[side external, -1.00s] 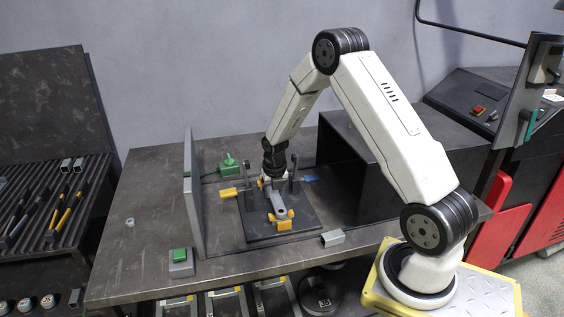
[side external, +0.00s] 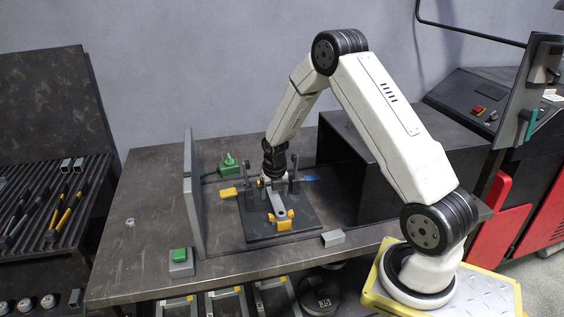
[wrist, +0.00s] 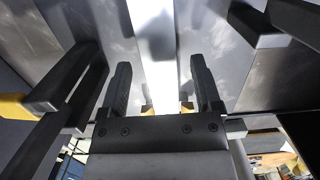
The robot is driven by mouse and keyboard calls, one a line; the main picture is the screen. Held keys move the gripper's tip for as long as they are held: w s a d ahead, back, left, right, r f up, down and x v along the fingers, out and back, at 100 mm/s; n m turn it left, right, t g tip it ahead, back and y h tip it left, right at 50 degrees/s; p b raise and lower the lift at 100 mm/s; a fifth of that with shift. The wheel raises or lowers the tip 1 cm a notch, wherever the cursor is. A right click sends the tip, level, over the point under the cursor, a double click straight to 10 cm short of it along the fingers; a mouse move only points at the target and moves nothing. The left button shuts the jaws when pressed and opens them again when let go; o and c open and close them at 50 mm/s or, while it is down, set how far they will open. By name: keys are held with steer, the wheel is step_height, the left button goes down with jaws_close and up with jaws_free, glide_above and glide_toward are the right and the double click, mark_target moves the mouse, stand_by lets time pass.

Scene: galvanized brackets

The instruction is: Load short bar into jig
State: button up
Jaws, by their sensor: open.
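The jig (side external: 306,225) is a dark plate on the bench with yellow clamp parts, including an orange-yellow block (side external: 281,224) at its front. A grey metal bar (side external: 277,205) lies along the jig, its near end at the front block. My gripper (wrist: 160,68) is open, with one dark finger on each side of the bright bar (wrist: 155,45) in the wrist view. A gap shows between each finger and the bar. In the side view my gripper and the dark posts hide the bar's far end. Whether the bar is fully seated cannot be told.
A short grey tube piece (side external: 333,238) lies at the bench's front edge. A grey upright panel (side external: 190,195) stands left of the jig and a dark box (side external: 365,180) right of it. A green-button box (side external: 180,262) sits front left. The bench's left part is mostly clear.

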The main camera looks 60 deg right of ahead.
step_height(320, 180, up, 12)
steer(key=s+a, duration=0.1)
steer(key=shift+r, duration=0.2)
stand_by(0.4)
steer(key=shift+a, duration=0.1)
stand_by(0.5)
steer(key=s+a+m, duration=0.6)
steer(key=a+m, duration=0.4)
steer(key=m, duration=0.3)
steer(key=s+a+m+t+y, duration=0.1)
steer(key=s+a+m, duration=0.6)
steer(key=a+m, duration=0.3)
steer(key=shift+s+m+t, duration=0.25)
steer(key=shift+m+t, duration=0.05)
steer(key=shift+m, duration=1.7)
steer(key=shift+c, duration=0.2)
